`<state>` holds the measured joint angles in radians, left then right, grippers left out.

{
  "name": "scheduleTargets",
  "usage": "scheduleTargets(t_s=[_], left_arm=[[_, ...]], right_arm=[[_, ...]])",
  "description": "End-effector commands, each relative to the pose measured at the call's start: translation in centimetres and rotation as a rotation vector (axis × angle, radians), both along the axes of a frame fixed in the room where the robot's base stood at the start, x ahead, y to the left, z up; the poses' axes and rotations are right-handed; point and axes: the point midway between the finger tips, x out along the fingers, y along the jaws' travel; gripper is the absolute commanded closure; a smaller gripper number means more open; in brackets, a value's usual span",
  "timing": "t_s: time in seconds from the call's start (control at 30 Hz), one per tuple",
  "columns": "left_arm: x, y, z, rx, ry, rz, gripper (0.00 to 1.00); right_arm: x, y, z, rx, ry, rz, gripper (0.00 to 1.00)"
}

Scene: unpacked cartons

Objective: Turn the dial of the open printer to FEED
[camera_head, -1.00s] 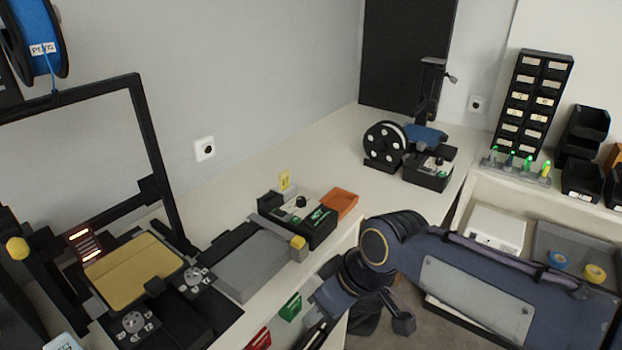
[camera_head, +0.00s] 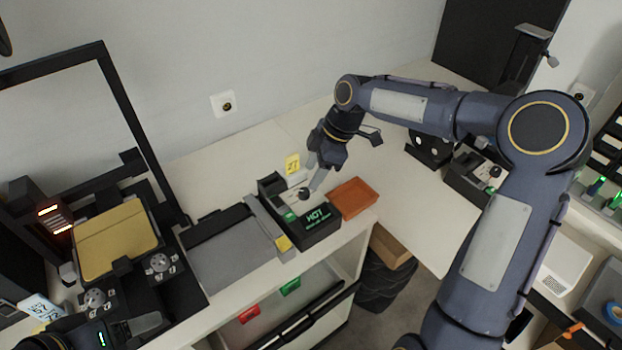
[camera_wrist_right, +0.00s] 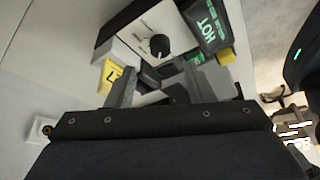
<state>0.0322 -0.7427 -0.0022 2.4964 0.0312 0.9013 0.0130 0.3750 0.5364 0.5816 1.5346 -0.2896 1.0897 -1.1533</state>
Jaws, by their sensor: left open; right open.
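The open-frame printer (camera_head: 118,90) stands at the left with a yellow bed (camera_head: 118,243). Two round dials, a right one (camera_head: 160,265) and a left one (camera_head: 95,299), sit at its front; their settings are too small to read. A black box with a green HOT display (camera_head: 318,216) carries a dark dial (camera_wrist_right: 159,46) on a white panel; its labels are unreadable. My right gripper (camera_head: 314,184) is open above this box; in the wrist view its fingers (camera_wrist_right: 158,85) are just short of the dial, apart from it. My left gripper (camera_head: 128,328), open and partly cut off, is close to the printer's left dial.
A yellow tag (camera_head: 292,164) stands behind the HOT box, and an orange tray (camera_head: 353,197) lies right of it. A grey flat unit (camera_head: 235,255) adjoins it on the left. The white bench top (camera_head: 415,210) is bare right of the tray.

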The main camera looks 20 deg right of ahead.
Motion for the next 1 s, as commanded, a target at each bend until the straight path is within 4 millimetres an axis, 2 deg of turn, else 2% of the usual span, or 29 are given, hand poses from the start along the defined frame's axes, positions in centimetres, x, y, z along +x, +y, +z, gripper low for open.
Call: scheduleTargets(t_s=[0.3,0.5,0.7,0.77,1.0], left_arm=[[0.0,0.0,0.9,0.000,0.000,0.000,0.25],[0.0,0.0,1.0,0.000,0.000,0.000,0.25],[0.0,0.0,0.9,0.000,0.000,0.000,0.25],[0.0,0.0,0.9,0.000,0.000,0.000,0.25],[0.0,0.0,0.9,0.000,0.000,0.000,0.25]], right_arm=[[0.2,1.9,-4.5,0.001,0.004,0.002,0.52],[0.3,2.3,-5.5,-0.001,0.002,-0.001,0.52],[0.3,2.3,-5.6,-0.001,0.001,-0.003,0.52],[0.3,2.3,-5.6,-0.001,0.001,-0.003,0.57],[0.3,2.3,-5.5,0.000,0.001,-0.003,0.88]])
